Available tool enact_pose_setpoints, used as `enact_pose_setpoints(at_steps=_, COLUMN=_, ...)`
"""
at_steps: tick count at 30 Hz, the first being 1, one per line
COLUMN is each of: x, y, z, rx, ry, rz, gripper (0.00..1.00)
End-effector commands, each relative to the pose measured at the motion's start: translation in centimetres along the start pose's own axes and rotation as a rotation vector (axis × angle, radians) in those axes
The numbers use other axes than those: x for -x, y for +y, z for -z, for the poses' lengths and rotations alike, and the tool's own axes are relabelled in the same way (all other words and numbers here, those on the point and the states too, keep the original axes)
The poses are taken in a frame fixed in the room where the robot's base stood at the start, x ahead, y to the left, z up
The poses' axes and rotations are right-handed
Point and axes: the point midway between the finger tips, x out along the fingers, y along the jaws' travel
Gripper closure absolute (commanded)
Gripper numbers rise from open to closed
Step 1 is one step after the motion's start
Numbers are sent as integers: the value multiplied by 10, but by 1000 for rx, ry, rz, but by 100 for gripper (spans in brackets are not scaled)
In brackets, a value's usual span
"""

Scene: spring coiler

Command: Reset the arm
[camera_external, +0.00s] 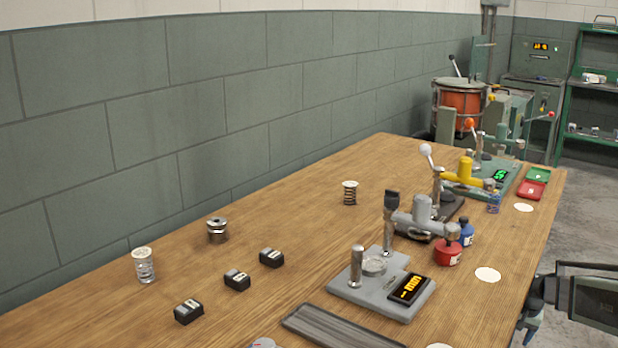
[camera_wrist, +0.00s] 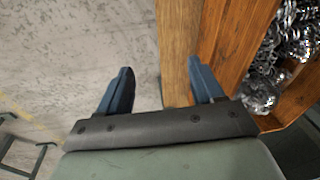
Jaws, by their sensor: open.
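My gripper (camera_wrist: 158,90) shows in the wrist view with two blue fingers spread wide apart and nothing between them. Below the fingers are the concrete floor (camera_wrist: 70,50) and the edge of a wooden surface (camera_wrist: 178,40). In the external view part of my arm is at the right edge, beside the bench's right side; the fingertips are not clearly seen there.
A wooden bin of shiny metal pieces (camera_wrist: 290,45) is right of my gripper.

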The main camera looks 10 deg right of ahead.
Motion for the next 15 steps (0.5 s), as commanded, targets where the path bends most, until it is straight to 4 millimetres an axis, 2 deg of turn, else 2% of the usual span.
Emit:
enact_pose_setpoints(at_steps=1, x=-6, y=1, z=-37, rx=45, ry=-50, rz=-21, gripper=33)
enact_pose_setpoints(at_steps=3, x=-14, y=3, z=-77, rx=104, ry=-114, rz=-47, gripper=33)
enact_pose_setpoints(at_steps=9, x=-24, y=20, z=-189, rx=275, ry=-296, rz=-121, gripper=33)
enact_pose_setpoints(at_steps=15, x=-17, y=50, z=-289, rx=440, ry=-478, rz=-196, gripper=33)
